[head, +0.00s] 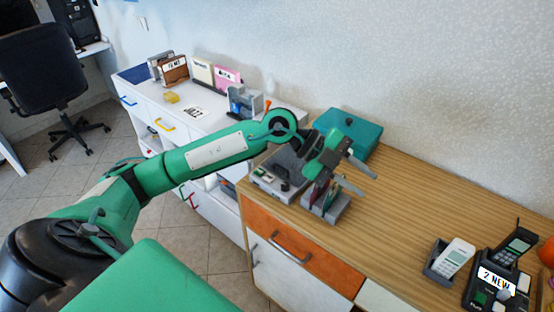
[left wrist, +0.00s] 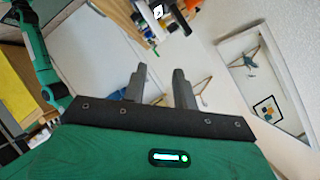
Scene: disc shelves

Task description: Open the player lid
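A grey device with dark buttons, which looks like the player (head: 268,183), sits on the left end of the wooden cabinet top. My left arm and gripper cover part of it, and I cannot tell how its lid stands. My left gripper (head: 366,181) is above the cabinet top, to the right of the device and apart from it, with its fingers pointing right. In the left wrist view the two fingers (left wrist: 160,88) are spread with nothing between them. My right gripper is in neither view.
A teal box (head: 362,132) stands by the wall behind the gripper. A grey holder (head: 333,212) stands below it near the front edge. A phone (head: 455,256) and an answering machine (head: 497,284) are at the right. The cabinet's middle (head: 410,215) is clear.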

